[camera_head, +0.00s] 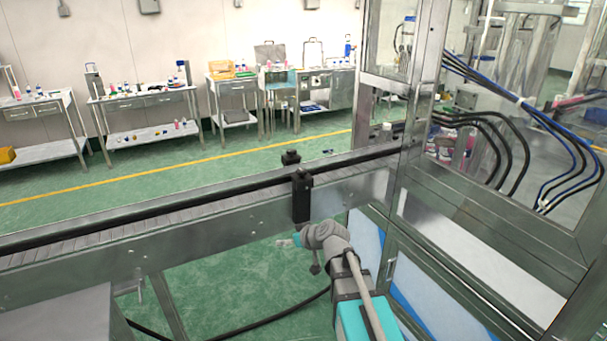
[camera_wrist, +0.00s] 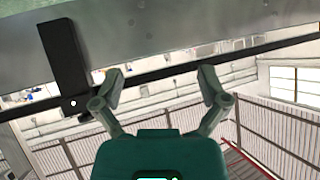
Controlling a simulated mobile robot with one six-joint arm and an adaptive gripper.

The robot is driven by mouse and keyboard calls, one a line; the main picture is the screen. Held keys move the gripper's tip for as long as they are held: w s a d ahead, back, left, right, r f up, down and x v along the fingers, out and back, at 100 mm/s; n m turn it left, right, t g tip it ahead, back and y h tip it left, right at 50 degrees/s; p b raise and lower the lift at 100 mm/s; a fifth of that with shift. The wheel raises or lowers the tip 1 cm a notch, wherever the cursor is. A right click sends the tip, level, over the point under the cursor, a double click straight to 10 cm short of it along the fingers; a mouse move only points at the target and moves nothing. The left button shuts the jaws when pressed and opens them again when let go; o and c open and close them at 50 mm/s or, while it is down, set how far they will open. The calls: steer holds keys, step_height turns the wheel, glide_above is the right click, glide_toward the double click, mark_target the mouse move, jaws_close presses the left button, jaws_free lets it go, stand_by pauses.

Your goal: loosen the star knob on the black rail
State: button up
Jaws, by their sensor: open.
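The black rail (camera_head: 150,208) runs along the conveyor, and a black bracket (camera_head: 301,200) hangs down its near side. A small dark block or knob (camera_head: 291,157) stands behind the bracket top; I cannot tell whether it is the star knob. No star shape is clear in either view.
The conveyor's metal side (camera_head: 100,240) is close to my gripper. A metal-framed machine cabinet (camera_head: 480,230) with hanging cables stands at the right. Workbenches (camera_head: 150,95) line the far wall. Green floor below the conveyor is mostly open, with a black cable (camera_head: 275,322) on it.

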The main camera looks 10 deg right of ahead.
steer(key=w+d+r+t+b, duration=0.1)
steer(key=w+d+r+t, duration=0.2)
steer(key=w+r+t, duration=0.35)
steer(key=m+t+h, duration=0.3)
steer(key=m+h, duration=0.1)
steer(key=h, duration=0.1)
glide_toward(304, 173)
steer(key=shift+s+d+r+g+b, duration=0.15)
steer(key=shift+s+g+b, duration=0.2)
steer(key=shift+s, duration=0.5)
steer(key=shift+w, duration=0.1)
steer(key=w, duration=0.4)
steer(key=w+a, duration=0.1)
steer(key=w, duration=0.4)
steer(key=w+a, duration=0.1)
steer(key=w, duration=0.3)
steer(key=shift+w, duration=0.25)
steer(key=shift+d, duration=0.1)
steer(key=c, duration=1.2)
